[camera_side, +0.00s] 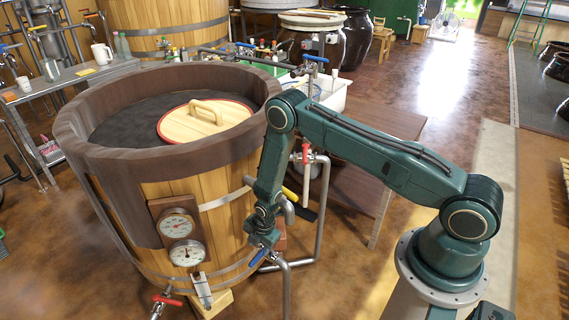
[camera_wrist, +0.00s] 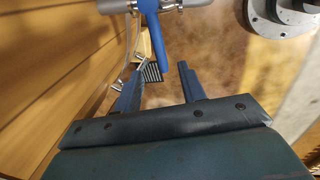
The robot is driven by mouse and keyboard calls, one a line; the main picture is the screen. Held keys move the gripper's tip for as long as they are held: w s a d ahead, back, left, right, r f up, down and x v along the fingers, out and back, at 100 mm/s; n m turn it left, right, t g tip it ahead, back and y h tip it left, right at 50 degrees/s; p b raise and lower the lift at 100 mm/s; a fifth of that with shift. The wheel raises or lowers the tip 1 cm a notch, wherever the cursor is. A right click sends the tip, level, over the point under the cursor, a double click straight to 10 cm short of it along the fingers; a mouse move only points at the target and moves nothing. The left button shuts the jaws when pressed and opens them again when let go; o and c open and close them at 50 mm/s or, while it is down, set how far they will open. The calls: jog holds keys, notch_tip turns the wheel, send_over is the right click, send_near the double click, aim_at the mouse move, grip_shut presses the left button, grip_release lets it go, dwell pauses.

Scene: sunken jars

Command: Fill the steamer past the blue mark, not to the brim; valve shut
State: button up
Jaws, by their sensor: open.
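The steamer (camera_side: 225,225) is a large wooden vat with a dark rim and a round wooden lid (camera_side: 205,120) on its dark top. Two dial gauges (camera_side: 176,226) are on its front, with a small upright gauge strip (camera_side: 202,290) below. I cannot make out a blue mark or water level. A blue valve handle (camera_side: 257,257) is on the pipe at the vat's lower right; it also shows in the wrist view (camera_wrist: 153,35). My gripper (camera_side: 262,243) is beside this handle. In the wrist view, my gripper (camera_wrist: 167,70) is open, with the handle's end between the fingertips, contact unclear.
A red-handled valve (camera_side: 167,300) is at the vat's foot, and another red handle (camera_side: 305,153) is on the upright pipe (camera_side: 321,205) behind my arm. A brown table (camera_side: 375,125) stands behind.

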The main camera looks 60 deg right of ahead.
jog(key=shift+s+r, duration=0.1)
jog(key=shift+r, duration=0.2)
jog(key=shift+a, duration=0.1)
jog(key=c, duration=0.7)
jog(key=shift+s+a+f, duration=0.1)
jog(key=shift+a, duration=0.1)
grip_shut()
jog(key=s+a+n+g, duration=0.1)
jog(key=a+n+g, duration=0.1)
jog(key=a, duration=0.2)
jog(key=w+d+r+m+t, duration=0.1)
jog(key=w+r+m+t, duration=0.1)
jog(key=m, duration=0.8)
jog(key=w+d+r+m+t, duration=0.1)
jog(key=w+d+m, duration=0.1)
jog(key=m, duration=0.8)
jog(key=shift+w+d+r+t, duration=0.3)
jog(key=shift+w+r+t, duration=0.1)
jog(key=shift+w, duration=0.2)
